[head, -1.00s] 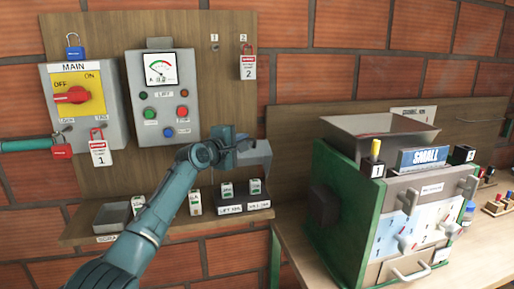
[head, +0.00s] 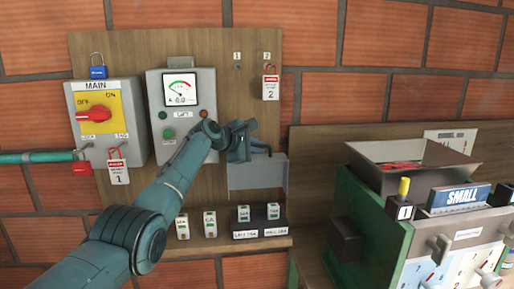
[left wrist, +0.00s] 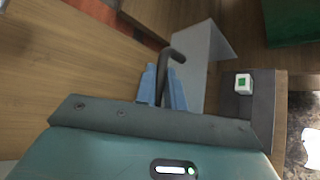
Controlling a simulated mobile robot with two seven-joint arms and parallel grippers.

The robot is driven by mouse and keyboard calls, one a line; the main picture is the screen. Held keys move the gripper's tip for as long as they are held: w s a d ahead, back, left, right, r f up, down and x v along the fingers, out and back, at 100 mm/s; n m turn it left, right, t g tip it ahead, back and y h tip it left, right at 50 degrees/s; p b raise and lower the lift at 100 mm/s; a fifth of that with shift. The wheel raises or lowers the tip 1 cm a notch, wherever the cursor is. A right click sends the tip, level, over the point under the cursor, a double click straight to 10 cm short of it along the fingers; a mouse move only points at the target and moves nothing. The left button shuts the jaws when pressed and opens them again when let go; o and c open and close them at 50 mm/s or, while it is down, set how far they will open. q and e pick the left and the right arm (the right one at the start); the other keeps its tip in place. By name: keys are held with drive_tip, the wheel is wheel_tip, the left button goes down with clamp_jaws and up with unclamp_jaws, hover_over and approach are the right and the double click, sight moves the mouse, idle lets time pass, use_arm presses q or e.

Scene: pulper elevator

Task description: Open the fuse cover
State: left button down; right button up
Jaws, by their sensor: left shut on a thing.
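The fuse cover, a grey sheet-metal piece (head: 262,177), is on the lower right of the wooden board, above the shelf with the fuses. It also shows in the left wrist view (left wrist: 205,60) as a pale bent plate. My left gripper (head: 243,143) is at the cover's top edge. In the left wrist view its blue fingers (left wrist: 162,88) are shut on a dark hooked handle (left wrist: 176,57) beside the plate. The fuses (head: 243,214) stand below, with a black labelled block (head: 259,231) under the right ones. My right gripper is not in view.
The main switch (head: 97,115) with padlocks and the meter box (head: 182,89) are on the board to the left. A red tag lock (head: 271,85) hangs above right. A green machine (head: 380,225) with a metal hopper (head: 412,165) stands at right.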

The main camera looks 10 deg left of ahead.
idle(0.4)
use_arm(q)
drive_tip(key=c, duration=1.8)
unclamp_jaws()
drive_tip(key=shift+o, duration=0.2)
drive_tip(key=shift+a, duration=0.1)
drive_tip(key=shift+b+v, duration=0.65)
drive_tip(key=shift+v, duration=0.35)
drive_tip(key=b+v, duration=0.3)
drive_tip(key=v, duration=0.8)
drive_tip(key=shift+s, duration=0.1)
